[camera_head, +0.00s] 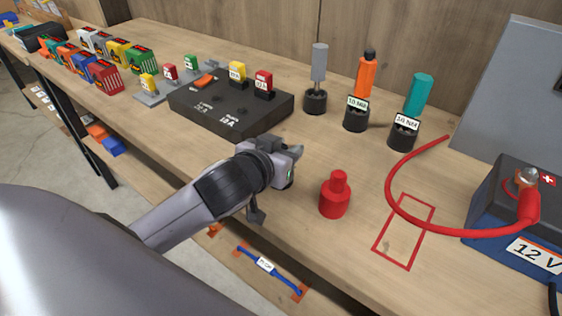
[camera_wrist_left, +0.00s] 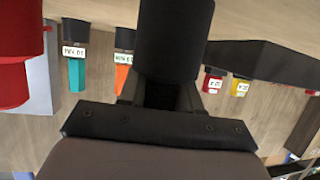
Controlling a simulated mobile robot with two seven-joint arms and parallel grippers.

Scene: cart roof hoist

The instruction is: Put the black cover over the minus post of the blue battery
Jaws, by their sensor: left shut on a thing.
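The blue battery (camera_head: 482,240), with a black top and a "12 V" label, stands at the right edge of the head view and is cut off. A red cable ends at a post with a red plus sign beside it. The minus post is not in view. My left gripper (camera_head: 292,160) is above the bench, left of the battery. In the left wrist view it is shut on a black cylinder, the black cover (camera_wrist_left: 175,42). In the head view the cover is hidden behind the gripper. My right gripper is not in view.
A red cover (camera_head: 335,197) stands upright on the bench, right of my left gripper. A red cable (camera_head: 400,212) curves over a red outlined rectangle (camera_head: 405,232). Torque drivers in black holders (camera_head: 356,117) and a black fuse block (camera_head: 230,108) stand behind. A grey panel (camera_head: 512,90) rises behind the battery.

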